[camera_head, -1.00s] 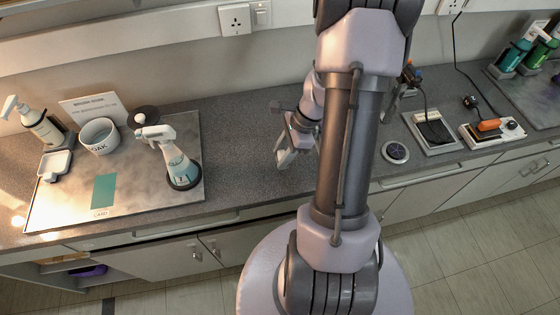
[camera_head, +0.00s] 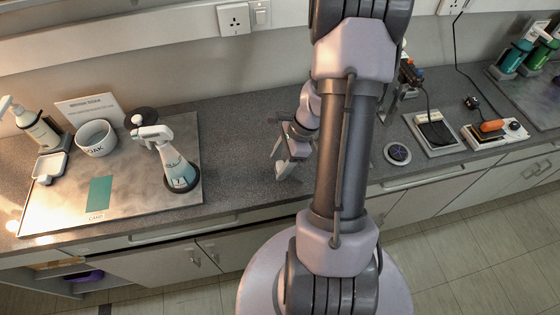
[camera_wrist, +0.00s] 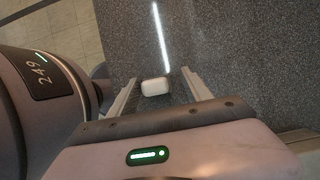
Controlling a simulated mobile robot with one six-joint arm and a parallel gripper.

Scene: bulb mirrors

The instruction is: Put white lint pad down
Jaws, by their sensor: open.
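The white lint pad (camera_wrist: 156,86) is a small pale rounded block in the wrist view. It lies between the two fingers of my gripper (camera_wrist: 161,76), with a gap showing on each side. The fingers stand apart and the gripper is open around the pad. The speckled grey countertop (camera_wrist: 245,60) is below; whether the pad rests fully on it is hard to tell. In the head view my gripper (camera_head: 284,165) is low over the counter, left of my arm column, and the pad cannot be made out clearly there.
A metal tray (camera_head: 60,215) at left bears a spray bottle (camera_head: 170,160), a grey bowl (camera_head: 96,140) and a teal cloth (camera_head: 100,193). A round dark disc (camera_head: 397,153) and small devices (camera_head: 433,130) stand at right. The counter between tray and gripper is clear.

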